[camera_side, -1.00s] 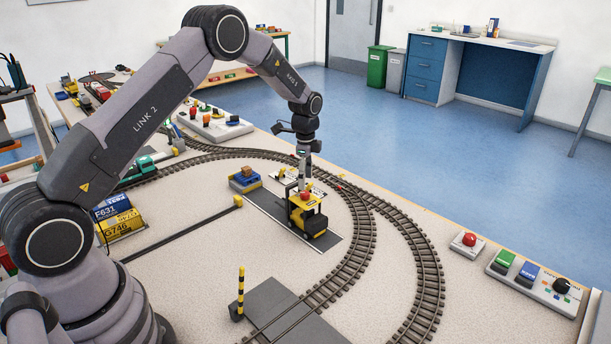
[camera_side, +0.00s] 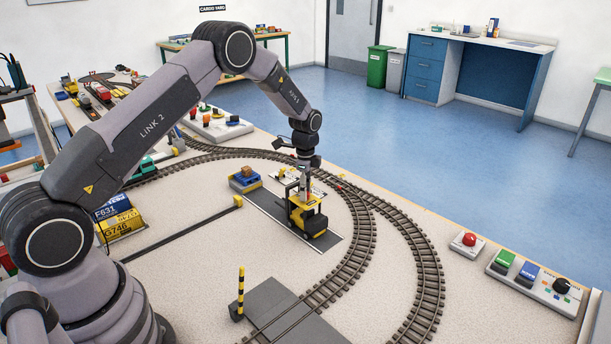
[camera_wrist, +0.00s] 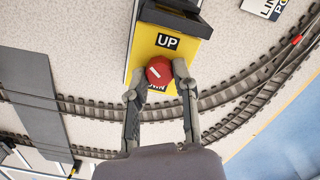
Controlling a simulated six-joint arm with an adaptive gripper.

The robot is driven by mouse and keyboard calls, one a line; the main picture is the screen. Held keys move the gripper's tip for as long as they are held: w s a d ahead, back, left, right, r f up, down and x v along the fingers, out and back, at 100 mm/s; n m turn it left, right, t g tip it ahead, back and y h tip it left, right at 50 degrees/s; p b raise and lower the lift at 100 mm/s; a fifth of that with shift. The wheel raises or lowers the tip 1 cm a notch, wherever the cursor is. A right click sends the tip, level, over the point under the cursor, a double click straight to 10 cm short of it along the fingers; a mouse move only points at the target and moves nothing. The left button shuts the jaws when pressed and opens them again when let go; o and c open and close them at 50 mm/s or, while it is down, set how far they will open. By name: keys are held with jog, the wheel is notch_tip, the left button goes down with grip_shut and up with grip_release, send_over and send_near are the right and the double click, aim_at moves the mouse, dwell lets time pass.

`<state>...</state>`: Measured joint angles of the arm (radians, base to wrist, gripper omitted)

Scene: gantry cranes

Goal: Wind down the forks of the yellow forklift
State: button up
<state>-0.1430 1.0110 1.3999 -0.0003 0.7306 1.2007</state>
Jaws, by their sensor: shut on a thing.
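The yellow forklift (camera_side: 311,222) stands on a dark grey strip inside the curve of the track. Its yellow roof also fills the upper middle of the wrist view (camera_wrist: 146,50). A red knob (camera_wrist: 159,70) with a white mark sits on the roof between an "UP" label (camera_wrist: 168,42) and a second label, partly hidden, ending in "WN". My gripper (camera_wrist: 160,82) is shut on the red knob, one finger on each side. In the side view my gripper (camera_side: 304,191) points down onto the roof and hides the knob. The forks are too small to make out.
A striped post (camera_side: 241,292) stands in front. A red button (camera_side: 469,240) and a control panel (camera_side: 535,277) lie at the right edge.

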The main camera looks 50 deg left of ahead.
jog(key=shift+n, duration=0.3)
grip_shut()
jog(key=n, duration=1.8)
jog(key=shift+n, duration=0.4)
jog(key=n, duration=0.5)
jog(key=shift+n, duration=0.4)
jog(key=o, duration=0.9)
grip_release()
